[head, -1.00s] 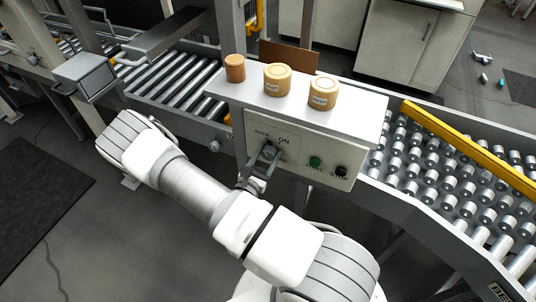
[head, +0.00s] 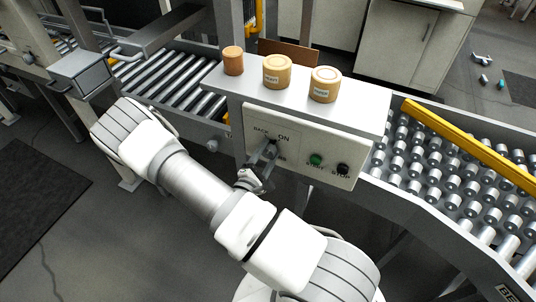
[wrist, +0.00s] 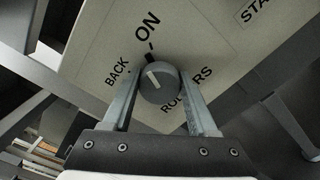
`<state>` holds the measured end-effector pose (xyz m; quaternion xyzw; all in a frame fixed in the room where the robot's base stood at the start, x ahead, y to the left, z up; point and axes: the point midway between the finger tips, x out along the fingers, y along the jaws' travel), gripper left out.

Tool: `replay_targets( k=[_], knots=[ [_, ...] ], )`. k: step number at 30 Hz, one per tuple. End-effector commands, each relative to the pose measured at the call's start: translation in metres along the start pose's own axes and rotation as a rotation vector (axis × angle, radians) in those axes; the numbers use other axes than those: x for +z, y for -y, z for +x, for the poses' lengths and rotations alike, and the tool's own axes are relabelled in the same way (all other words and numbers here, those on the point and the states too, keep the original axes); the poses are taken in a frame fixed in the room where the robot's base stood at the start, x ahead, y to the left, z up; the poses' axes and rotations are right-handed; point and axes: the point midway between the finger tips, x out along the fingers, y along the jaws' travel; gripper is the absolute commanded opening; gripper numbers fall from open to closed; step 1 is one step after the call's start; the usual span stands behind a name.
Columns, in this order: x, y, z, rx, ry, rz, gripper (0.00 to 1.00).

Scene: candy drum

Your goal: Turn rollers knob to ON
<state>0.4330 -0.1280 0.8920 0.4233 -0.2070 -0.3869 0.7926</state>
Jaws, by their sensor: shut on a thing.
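The rollers knob (wrist: 161,84) is a round grey knob on the pale control panel (head: 300,148), with printed labels BACK, ON and ROLLERS around it. In the wrist view its white mark slants up and left, close to the direction of the ON label (wrist: 147,25) and slightly toward the BACK label (wrist: 117,73). My gripper (head: 266,156) is at the panel's left part, with one finger on each side of the knob, shut on it. In the head view the gripper mostly hides the knob.
Green START (head: 316,160) and black STOP (head: 343,169) buttons sit right of the knob. Three jars (head: 277,72) stand on the shelf (head: 365,100) above. A roller conveyor (head: 440,165) with a yellow rail lies right, another conveyor (head: 165,85) left.

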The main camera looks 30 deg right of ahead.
Motion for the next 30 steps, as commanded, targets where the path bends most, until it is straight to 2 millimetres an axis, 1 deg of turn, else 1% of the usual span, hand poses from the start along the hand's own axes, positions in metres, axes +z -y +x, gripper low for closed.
replay_targets(
  k=[6,12,29,30],
  knots=[
    [-0.0017,0.0019,-0.0006,-0.002,-0.003,0.132,0.03],
    [-0.0012,0.0015,-0.0006,-0.002,-0.002,0.203,0.03],
    [-0.0009,0.0011,-0.0007,-0.002,-0.002,0.236,0.03],
    [-0.0009,0.0011,-0.0007,-0.002,-0.002,0.236,0.61]
  ],
)
